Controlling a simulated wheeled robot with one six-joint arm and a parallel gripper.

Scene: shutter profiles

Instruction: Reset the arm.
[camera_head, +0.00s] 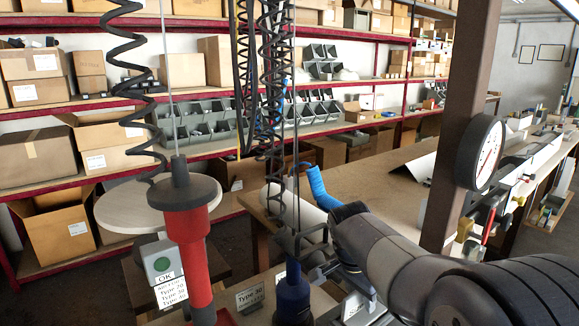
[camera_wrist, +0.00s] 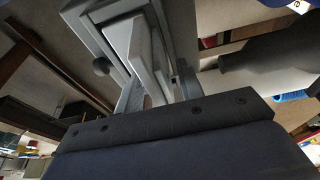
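My arm (camera_head: 395,265) reaches in from the lower right in the head view, dark grey and bent. Its far end (camera_head: 322,268) is small and partly hidden behind the arm and the hanging blue tool. In the wrist view, my gripper (camera_wrist: 145,55) shows as grey metal parts beyond a dark bolted plate (camera_wrist: 150,125). I see no object held in it. Its fingertips are not clear, so I cannot tell whether it is open or shut.
A red tool (camera_head: 193,245) and a blue tool (camera_head: 292,297) hang from coiled cables close to my arm. A brown post (camera_head: 460,130) with a round gauge (camera_head: 480,152) stands at right. A wooden table (camera_head: 375,180) and loaded shelves (camera_head: 130,100) lie behind.

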